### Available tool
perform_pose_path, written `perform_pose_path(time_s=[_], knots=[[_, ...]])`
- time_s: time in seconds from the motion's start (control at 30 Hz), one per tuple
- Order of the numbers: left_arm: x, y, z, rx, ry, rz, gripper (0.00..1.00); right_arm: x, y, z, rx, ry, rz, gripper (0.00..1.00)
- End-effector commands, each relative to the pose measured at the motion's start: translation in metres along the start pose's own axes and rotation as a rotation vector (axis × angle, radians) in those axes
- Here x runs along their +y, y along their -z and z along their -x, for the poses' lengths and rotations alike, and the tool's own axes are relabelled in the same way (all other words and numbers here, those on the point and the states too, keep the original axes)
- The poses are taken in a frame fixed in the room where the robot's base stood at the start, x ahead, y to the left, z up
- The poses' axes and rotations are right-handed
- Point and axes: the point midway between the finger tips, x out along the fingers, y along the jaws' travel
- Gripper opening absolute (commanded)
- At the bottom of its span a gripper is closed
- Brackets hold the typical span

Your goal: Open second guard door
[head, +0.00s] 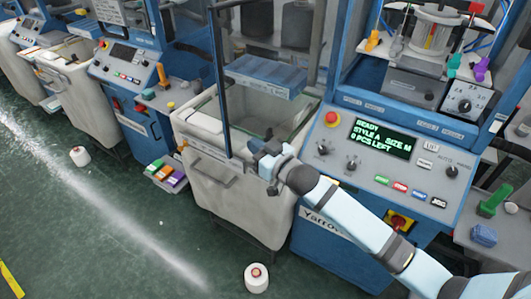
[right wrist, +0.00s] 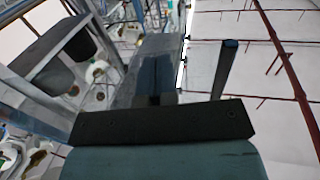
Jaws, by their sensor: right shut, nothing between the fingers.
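A clear guard door with a dark blue frame (head: 221,85) stands upright at the middle machine in the head view, above a grey bin. Its far edge and hinges are hard to make out. My right gripper (head: 259,150) is shut and empty, close to the lower part of this door, above the bin's front. I cannot tell whether it touches the frame. In the right wrist view, the gripper (right wrist: 155,99) points upward, and a dark upright bar (right wrist: 225,70) rises just to its right. My left gripper is not in view.
The grey fabric bin (head: 225,190) stands below the door. Right of it is a control panel with a green-lettered display (head: 380,138) and a red button (head: 332,119). White yarn cones (head: 257,278) (head: 80,156) stand on the green floor, which is otherwise open at left.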

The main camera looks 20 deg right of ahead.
Motion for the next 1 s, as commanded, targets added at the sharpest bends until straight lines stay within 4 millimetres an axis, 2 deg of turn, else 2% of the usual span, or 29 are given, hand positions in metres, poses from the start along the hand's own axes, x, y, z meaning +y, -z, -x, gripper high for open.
perform_pose_path(time_s=[0.2,0.33,0.47,1.0], knots=[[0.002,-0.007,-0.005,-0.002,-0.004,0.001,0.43,-0.002,-0.001,-0.051,-0.003,-0.050,-0.005,0.00],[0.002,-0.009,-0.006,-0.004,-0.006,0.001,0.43,-0.001,-0.001,-0.069,-0.004,-0.049,-0.003,0.00],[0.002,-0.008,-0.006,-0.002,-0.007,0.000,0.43,-0.001,0.000,-0.074,-0.005,-0.048,-0.004,0.00],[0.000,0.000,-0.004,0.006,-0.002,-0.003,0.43,0.000,0.001,-0.072,-0.006,-0.047,-0.004,0.00]])
